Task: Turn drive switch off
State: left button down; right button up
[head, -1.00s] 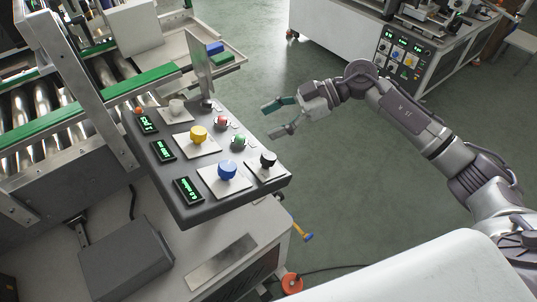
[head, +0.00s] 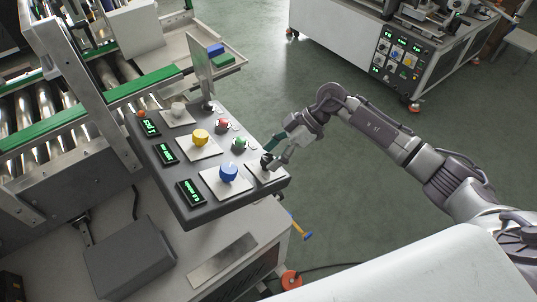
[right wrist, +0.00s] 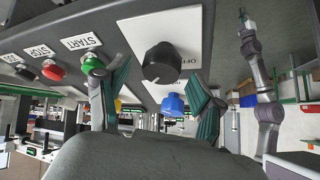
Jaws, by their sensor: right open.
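The drive switch, a black rotary knob (head: 266,160) on a white plate, sits at the near right corner of the grey control panel (head: 185,215). My right gripper (head: 272,155) is at the knob and partly hides it in the head view. In the right wrist view the knob (right wrist: 160,62) shows between the two green-padded fingers of the open gripper (right wrist: 158,98), with a gap on both sides. Lettering that seems to read OFF is on the plate (right wrist: 195,25). I cannot clearly tell the knob's setting.
Near the switch are a blue knob (head: 228,172), a yellow knob (head: 200,138), a green button (head: 239,143) and a red button (head: 223,125). Green displays line the panel's left side. A roller conveyor (head: 55,125) lies behind. Open floor is to the right.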

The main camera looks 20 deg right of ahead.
jog(key=shift+x, duration=0.9)
jog(key=shift+c, duration=0.3)
jog(key=c, duration=1.1)
